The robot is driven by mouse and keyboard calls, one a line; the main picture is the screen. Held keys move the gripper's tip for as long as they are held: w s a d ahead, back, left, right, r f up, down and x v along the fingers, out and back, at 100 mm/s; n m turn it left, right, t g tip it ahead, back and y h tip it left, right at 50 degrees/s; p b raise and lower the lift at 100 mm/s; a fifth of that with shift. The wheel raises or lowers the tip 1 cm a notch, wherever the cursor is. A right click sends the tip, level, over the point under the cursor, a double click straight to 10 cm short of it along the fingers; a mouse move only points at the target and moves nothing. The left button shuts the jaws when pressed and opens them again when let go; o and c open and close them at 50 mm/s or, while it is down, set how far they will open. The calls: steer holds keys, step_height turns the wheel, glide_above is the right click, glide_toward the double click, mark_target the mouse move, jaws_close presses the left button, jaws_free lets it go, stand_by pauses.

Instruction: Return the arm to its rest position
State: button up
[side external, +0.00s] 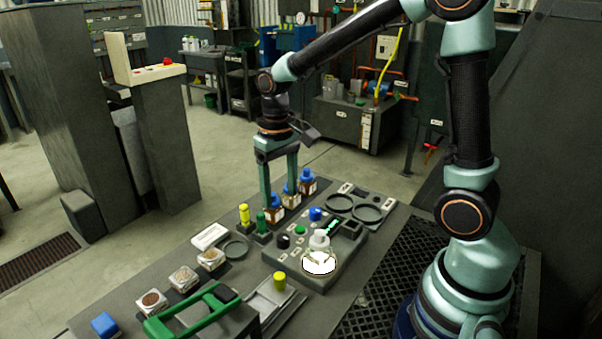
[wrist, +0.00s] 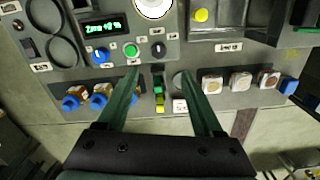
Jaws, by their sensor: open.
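My gripper (side external: 279,196) is open, with two long green fingers pointing down over the back part of the workbench. In the wrist view my gripper (wrist: 160,74) has its fingers spread wide, with nothing held between them. Past the gap are a small green piece and a yellow piece (wrist: 159,98) on the bench. In the side view, the fingers are in front of or near blue-capped bottles (side external: 306,181); I cannot tell whether they touch.
Sample dishes (side external: 183,278), a green-handled tool (side external: 195,315) and a yellow-topped piece (side external: 279,281) lie in front. A black grate (side external: 385,300) is beside my base.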

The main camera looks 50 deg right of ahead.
steer(key=shift+r, duration=0.25)
steer(key=s+r+n+t, duration=0.2)
steer(key=s+r+t, duration=0.3)
steer(key=s+r, duration=0.3)
steer(key=shift+s+a+r+t, duration=0.25)
steer(key=shift+a+r+t, duration=0.05)
steer(key=shift+a+t, duration=0.1)
